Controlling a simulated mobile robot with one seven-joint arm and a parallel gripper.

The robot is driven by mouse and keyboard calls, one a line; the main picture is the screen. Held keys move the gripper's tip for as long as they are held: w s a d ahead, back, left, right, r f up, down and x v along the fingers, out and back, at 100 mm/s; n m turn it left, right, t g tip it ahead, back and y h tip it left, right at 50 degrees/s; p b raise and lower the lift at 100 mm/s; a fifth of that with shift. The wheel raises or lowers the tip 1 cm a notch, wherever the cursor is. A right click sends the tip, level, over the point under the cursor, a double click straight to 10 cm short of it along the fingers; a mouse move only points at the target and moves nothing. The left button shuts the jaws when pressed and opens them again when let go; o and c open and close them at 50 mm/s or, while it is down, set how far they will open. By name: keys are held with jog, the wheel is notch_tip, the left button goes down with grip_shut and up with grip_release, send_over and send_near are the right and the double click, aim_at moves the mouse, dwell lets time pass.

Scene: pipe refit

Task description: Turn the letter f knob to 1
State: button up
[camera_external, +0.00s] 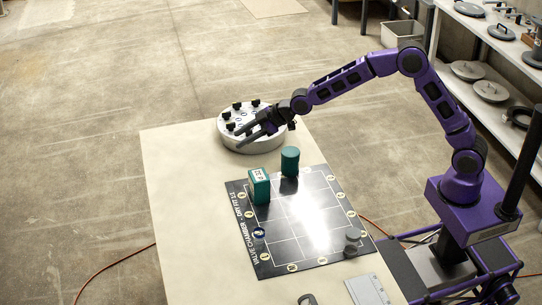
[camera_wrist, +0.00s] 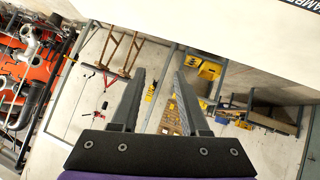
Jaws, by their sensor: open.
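A round pale panel (camera_external: 258,148) with several small black knobs stands at the far end of the table. One black knob (camera_external: 256,103) is at its back edge. The letters and numbers are too small to read, so I cannot tell which knob is f or where it points. My gripper (camera_external: 240,135) is over the panel's front right part, fingers pointing left. It hides some of the panel, and I cannot tell whether it touches. In the wrist view my gripper (camera_wrist: 159,90) is open with nothing between its fingers; no knob shows there.
A teal cylinder (camera_external: 290,162) and a teal box (camera_external: 259,187) stand on a black-bordered grid board (camera_external: 310,240) in front of the panel. A small grey piece (camera_external: 352,240) is at the board's right. The table's left side (camera_external: 185,200) is clear.

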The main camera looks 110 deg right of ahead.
jog(key=s+d+f+y, duration=0.1)
jog(key=s+d+f, duration=0.45)
jog(key=d, duration=0.25)
jog(key=s+d+r+t, duration=0.2)
jog(key=s+d+r, duration=0.5)
jog(key=s+d, duration=0.2)
jog(key=s+d+f+t+y+b, duration=0.1)
jog(key=s+d+f+b, duration=0.2)
jog(key=s, duration=0.5)
jog(key=s+d+f+t+y+b, duration=0.1)
jog(key=s+d+f+b, duration=0.1)
jog(key=s+f, duration=0.45)
jog(key=x, duration=1.5)
jog(key=shift+w+a+f, duration=0.15)
jog(key=shift+f, duration=0.05)
jog(key=shift+c, duration=0.3)
grip_shut()
